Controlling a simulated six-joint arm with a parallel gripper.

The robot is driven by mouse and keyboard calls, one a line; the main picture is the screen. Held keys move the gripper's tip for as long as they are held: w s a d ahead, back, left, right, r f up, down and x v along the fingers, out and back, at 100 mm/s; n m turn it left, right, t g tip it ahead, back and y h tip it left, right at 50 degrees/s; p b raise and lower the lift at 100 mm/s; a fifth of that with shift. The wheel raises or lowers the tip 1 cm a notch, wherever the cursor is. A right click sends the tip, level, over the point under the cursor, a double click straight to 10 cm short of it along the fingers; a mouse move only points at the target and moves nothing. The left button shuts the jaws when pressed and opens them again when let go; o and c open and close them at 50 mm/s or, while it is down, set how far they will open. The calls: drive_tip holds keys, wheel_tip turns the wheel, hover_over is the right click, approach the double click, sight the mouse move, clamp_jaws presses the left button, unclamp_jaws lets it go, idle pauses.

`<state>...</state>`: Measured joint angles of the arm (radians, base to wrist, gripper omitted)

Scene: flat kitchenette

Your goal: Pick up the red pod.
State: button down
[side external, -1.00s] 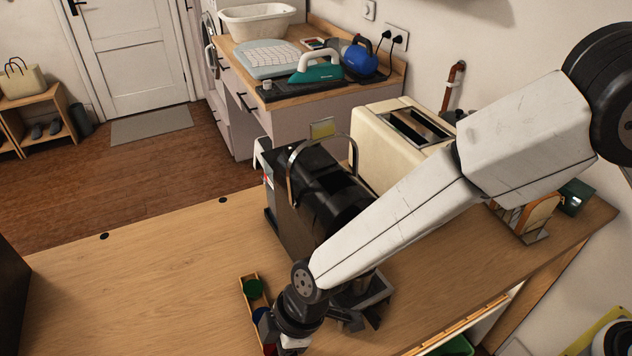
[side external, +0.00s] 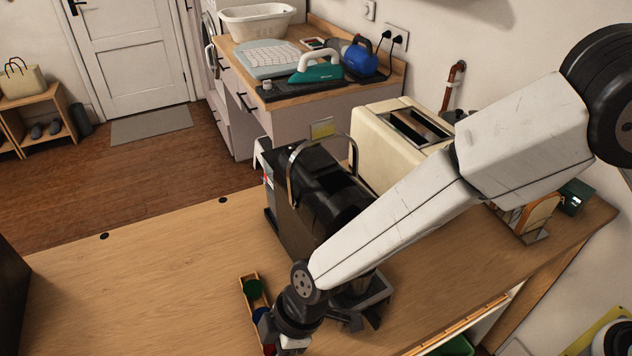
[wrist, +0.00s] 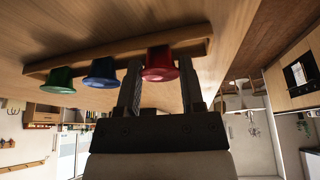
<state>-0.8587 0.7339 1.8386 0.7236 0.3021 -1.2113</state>
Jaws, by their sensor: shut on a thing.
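The red pod (wrist: 160,65) is at one end of a row in the wrist view, between my two fingers. My gripper (wrist: 161,72) is shut on it, one finger against each side. In the side external view only a sliver of the red pod (side external: 269,350) shows at the bottom edge, and my wrist hides the fingers. The blue pod (wrist: 102,73) and the green pod (wrist: 59,80) are beside it in the narrow wooden holder (wrist: 120,50). I cannot tell whether the red pod is clear of the holder.
A black coffee machine (side external: 318,200) with a metal handle stands close behind my wrist. A cream toaster (side external: 385,140) is behind it, and a toast rack (side external: 525,217) is at the right. The wooden counter (side external: 140,290) left of the holder is clear.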

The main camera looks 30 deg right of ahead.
sight(267, 350)
drive_tip(key=shift+r, duration=0.15)
drive_tip(key=shift+r, duration=1.5)
drive_tip(key=s+d+r, duration=0.9)
drive_tip(key=s, duration=0.1)
drive_tip(key=shift+d+r, duration=0.35)
drive_tip(key=shift+d, duration=0.05)
